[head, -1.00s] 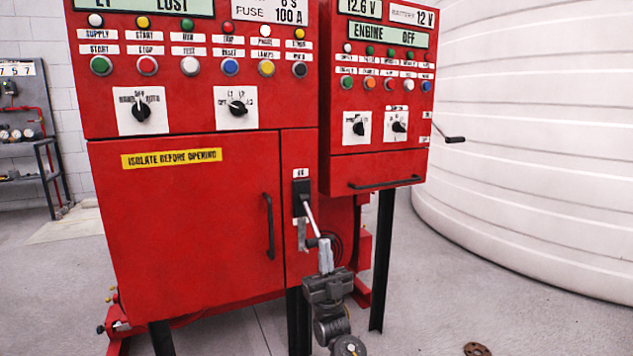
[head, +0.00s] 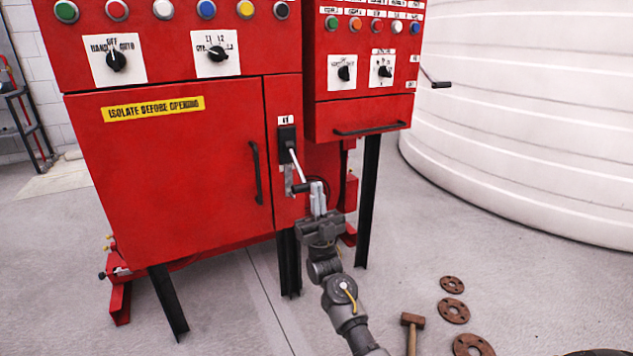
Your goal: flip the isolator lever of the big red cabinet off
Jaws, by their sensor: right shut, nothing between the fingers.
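The big red cabinet (head: 170,175) fills the left and middle of the head view. Its isolator lever (head: 296,164) is a pale rod that slants down and right from a black switch housing (head: 287,137) on the narrow right-hand panel. A small label above the housing is too blurred to read surely. My right gripper (head: 318,198) is shut and empty, fingers up, just right of and below the lever's lower end. Whether the fingertips touch the lever cannot be told. My left gripper is not in view.
A black door handle (head: 256,172) is left of the lever. A smaller red cabinet (head: 360,110) with a bar handle (head: 371,130) overhangs to the right on black legs. A mallet (head: 411,330) and rusty flanges (head: 453,311) lie on the floor. A white tank (head: 530,120) stands at right.

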